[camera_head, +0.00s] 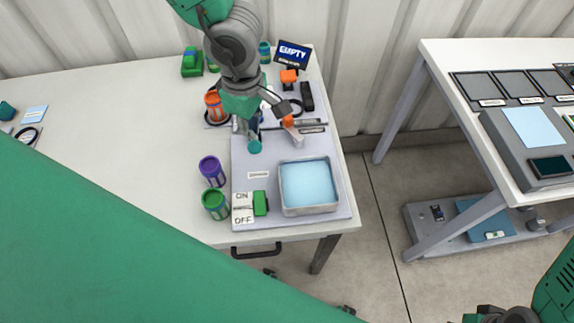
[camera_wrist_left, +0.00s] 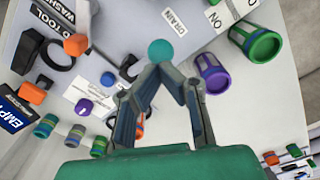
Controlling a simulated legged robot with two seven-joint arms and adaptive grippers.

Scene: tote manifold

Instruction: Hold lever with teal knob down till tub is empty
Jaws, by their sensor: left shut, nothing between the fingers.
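The teal knob (camera_head: 255,147) is at the near end of a lever on the grey panel, just below my left gripper (camera_head: 250,130). In the left wrist view, the teal knob (camera_wrist_left: 160,50) is right at the joined fingertips of my left gripper (camera_wrist_left: 163,70), which is shut and empty. I cannot tell whether they touch, or how far the lever is down; its arm is mostly hidden. The tub (camera_head: 308,213) is square with a light blue inside; I cannot tell whether that is liquid. A dark screen (camera_head: 293,53) reads EMPTY. My right gripper is mostly cut off at bottom right.
A purple cup (camera_head: 212,171) and a green cup (camera_head: 215,204) stand left of the panel. A green ON/OFF switch (camera_head: 260,203) sits beside the tub. An orange-headed lever (camera_head: 290,122) is right of my left gripper. A DRAIN label (camera_wrist_left: 175,20) shows near the knob.

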